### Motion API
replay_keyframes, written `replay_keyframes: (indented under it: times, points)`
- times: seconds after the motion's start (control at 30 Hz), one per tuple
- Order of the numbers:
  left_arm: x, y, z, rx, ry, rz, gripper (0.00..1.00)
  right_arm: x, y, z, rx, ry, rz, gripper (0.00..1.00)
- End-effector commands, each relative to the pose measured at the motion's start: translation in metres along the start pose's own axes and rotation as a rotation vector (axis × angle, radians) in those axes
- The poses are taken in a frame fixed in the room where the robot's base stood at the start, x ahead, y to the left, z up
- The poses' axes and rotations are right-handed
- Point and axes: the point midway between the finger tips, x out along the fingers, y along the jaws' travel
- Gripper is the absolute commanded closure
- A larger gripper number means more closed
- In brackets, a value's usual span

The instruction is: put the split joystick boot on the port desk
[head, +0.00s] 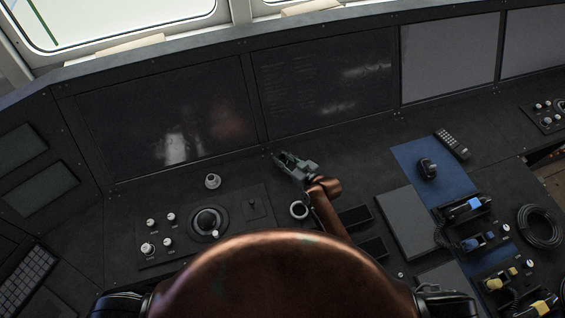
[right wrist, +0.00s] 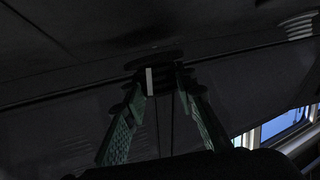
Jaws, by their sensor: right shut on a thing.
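My right gripper (head: 284,158) reaches over the console below the dark screens. In the right wrist view its green fingers (right wrist: 161,80) are shut on a dark, ribbed piece with a pale upright stripe (right wrist: 150,80), which looks like the split joystick boot. In the head view the held piece is too dark and small to make out. A second black boot-like piece (head: 427,168) stands on a blue mat (head: 408,153) at the right. A joystick (head: 207,219) with a dark base sits in the console panel at the left. My left gripper is out of view.
A small pale round piece (head: 212,181) and a ring (head: 299,209) sit on the desk. Large screens (head: 165,115) rise behind. The strip below the screens is mostly clear.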

Motion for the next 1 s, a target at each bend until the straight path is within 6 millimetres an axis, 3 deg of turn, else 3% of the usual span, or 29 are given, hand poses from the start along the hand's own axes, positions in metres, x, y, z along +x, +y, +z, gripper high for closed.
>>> replay_keyframes:
  times: [0.17, 0.57, 0.6, 0.83, 1.0]
  points:
    - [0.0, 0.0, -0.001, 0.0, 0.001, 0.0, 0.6, 0.008, -0.001, 0.022, 0.003, -0.002, 0.0, 0.98]
    - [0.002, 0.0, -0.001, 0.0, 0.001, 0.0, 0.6, 0.01, -0.001, 0.028, 0.001, -0.002, -0.001, 0.98]
    - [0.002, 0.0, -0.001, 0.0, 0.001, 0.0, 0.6, 0.01, -0.001, 0.028, 0.001, -0.002, -0.001, 0.73]
    - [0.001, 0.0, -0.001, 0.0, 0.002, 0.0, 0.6, 0.01, -0.001, 0.027, 0.002, -0.002, -0.001, 0.57]
    - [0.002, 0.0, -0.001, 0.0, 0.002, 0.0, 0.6, 0.01, -0.002, 0.027, 0.002, -0.002, -0.001, 0.57]
